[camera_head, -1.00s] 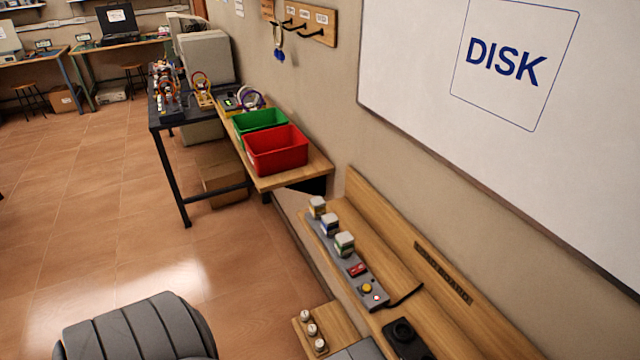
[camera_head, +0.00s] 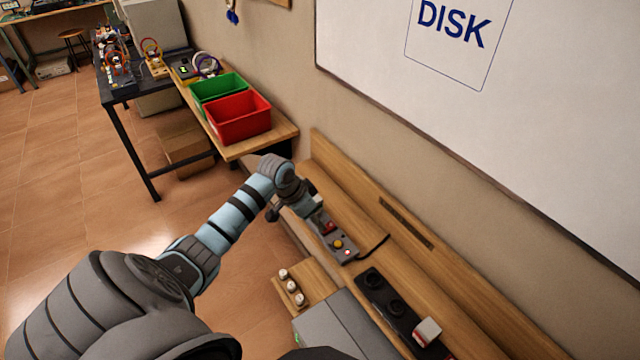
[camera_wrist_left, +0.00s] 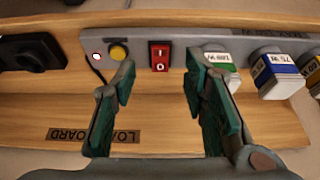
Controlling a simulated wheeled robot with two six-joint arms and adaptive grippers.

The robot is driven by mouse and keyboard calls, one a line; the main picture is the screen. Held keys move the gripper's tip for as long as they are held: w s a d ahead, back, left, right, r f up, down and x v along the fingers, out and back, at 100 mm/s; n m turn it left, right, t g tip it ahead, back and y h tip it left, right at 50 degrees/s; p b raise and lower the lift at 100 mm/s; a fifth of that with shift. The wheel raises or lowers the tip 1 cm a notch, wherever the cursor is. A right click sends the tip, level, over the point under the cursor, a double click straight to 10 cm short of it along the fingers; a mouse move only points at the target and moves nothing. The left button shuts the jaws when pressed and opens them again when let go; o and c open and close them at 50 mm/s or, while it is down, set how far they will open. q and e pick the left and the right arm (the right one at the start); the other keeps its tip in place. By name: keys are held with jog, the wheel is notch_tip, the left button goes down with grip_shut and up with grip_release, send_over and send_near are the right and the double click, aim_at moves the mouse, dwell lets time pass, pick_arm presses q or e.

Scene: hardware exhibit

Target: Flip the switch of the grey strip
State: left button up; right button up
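The grey strip (camera_head: 347,257) lies along the wooden bench by the wall. It carries a red rocker switch (camera_head: 327,228), a round yellow button (camera_head: 338,244) and a small light. In the left wrist view the red switch (camera_wrist_left: 160,57) is marked with a 0 on its lower half, and the light (camera_wrist_left: 96,57) looks white with a red rim. My left gripper (camera_head: 313,207) is over the strip and partly hides its far end. In the wrist view its open, empty fingers (camera_wrist_left: 158,80) sit on either side of the switch, apart from it. My right gripper is out of view.
Labelled plug blocks (camera_wrist_left: 275,75) sit along the strip beside the switch. A black socket strip (camera_head: 385,297) with a white-and-red block (camera_head: 428,330) lies nearer me. A small board with several white knobs (camera_head: 291,288) is to the left. Red (camera_head: 238,117) and green bins stand farther back.

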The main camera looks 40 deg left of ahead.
aim_at(320, 234)
pick_arm(q)
jog(key=b+x, duration=0.1)
jog(key=x, duration=0.4)
jog(key=shift+w+d+f, duration=0.1)
jog(key=shift+d+f, duration=0.05)
jog(key=shift+f, duration=0.2)
